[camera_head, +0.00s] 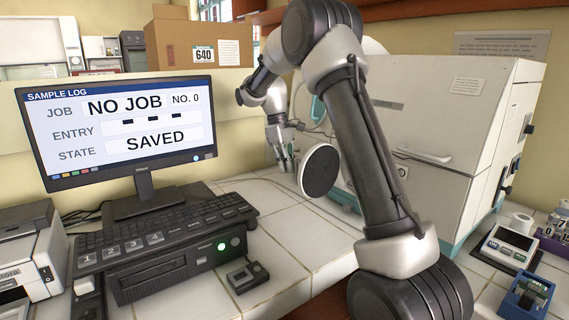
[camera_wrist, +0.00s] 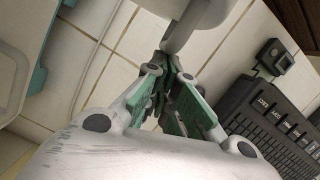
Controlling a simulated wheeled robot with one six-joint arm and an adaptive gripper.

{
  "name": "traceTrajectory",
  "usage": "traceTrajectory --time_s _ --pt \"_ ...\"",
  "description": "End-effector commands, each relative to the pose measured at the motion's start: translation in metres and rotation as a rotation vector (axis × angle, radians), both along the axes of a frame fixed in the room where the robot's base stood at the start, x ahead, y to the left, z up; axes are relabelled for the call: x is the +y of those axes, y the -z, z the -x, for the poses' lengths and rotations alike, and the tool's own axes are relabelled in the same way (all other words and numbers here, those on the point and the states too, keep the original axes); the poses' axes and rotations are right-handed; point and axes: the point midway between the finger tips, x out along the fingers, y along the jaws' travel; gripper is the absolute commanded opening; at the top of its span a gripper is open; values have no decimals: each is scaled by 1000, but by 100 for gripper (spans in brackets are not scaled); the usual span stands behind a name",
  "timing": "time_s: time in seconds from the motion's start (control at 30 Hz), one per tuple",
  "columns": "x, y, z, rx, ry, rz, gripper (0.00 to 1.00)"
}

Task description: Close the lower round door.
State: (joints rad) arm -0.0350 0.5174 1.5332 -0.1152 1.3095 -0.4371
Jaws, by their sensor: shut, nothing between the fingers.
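The lower round door (camera_head: 320,171) shows in the head view as a dark disc with a pale rim. It stands open, swung out from the left side of the white incubator (camera_head: 437,120). My gripper (camera_head: 287,164) points down just left of the door. In the wrist view its green-padded fingers (camera_wrist: 172,68) are shut and empty. A pale rounded piece (camera_wrist: 190,28), probably the door, lies just beyond the fingertips; I cannot tell whether they touch. My arm hides much of the incubator's left side and the door's opening.
A monitor (camera_head: 120,130) and a black keyboard unit (camera_head: 165,250) stand left of my gripper. A small black device (camera_head: 247,277) lies in front. White tiles (camera_head: 285,232) between these and the incubator are mostly clear, with a thin cable across them. A cardboard box (camera_head: 195,42) stands behind.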

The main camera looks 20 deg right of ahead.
Motion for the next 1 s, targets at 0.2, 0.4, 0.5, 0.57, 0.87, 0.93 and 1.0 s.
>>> traceTrajectory --time_s 0.2,0.4,0.5,0.57,0.87,0.93,1.0 --pt "0 -1 33 2 -175 1 0" --pt "-6 -1 67 0 -366 1 0" --pt "-11 -1 83 1 -461 0 0" --pt "-15 -1 92 1 -517 1 0" --pt "-43 -1 134 0 -802 1 0" --pt "-51 -1 143 -1 -866 1 0" --pt "-60 0 151 0 -933 1 0"
